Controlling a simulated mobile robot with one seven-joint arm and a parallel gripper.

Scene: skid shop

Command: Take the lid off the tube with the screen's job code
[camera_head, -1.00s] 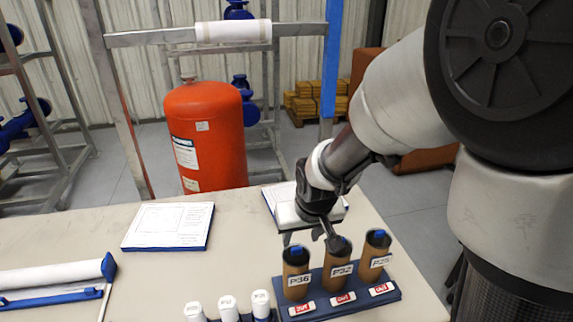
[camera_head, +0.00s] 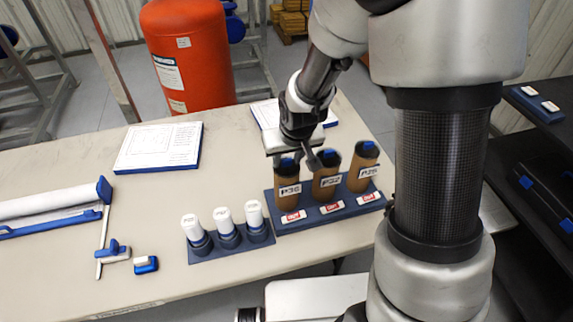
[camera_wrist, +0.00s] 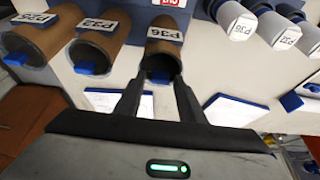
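Three brown tubes stand upright in a blue rack (camera_head: 332,212). They are labelled P36 (camera_head: 288,205), P32 (camera_head: 327,192) and P25 (camera_head: 362,182) from left to right. Each has a dark top with a blue tab. My gripper (camera_head: 292,160) is above the P36 tube, its fingers spread and empty. In the wrist view, the P36 tube (camera_wrist: 164,48) lies just beyond my open gripper (camera_wrist: 158,92), with its blue tab between the fingers. The P32 tube (camera_wrist: 98,48) is to its left there. No screen with a job code is in view.
Three white-capped tubes (camera_head: 223,220) stand in a smaller blue holder, left of the rack. Blue-edged drawing boards (camera_head: 160,146) lie on the table (camera_head: 60,165). A long white roll (camera_head: 50,207) is at left. A red tank (camera_head: 187,55) stands behind the table.

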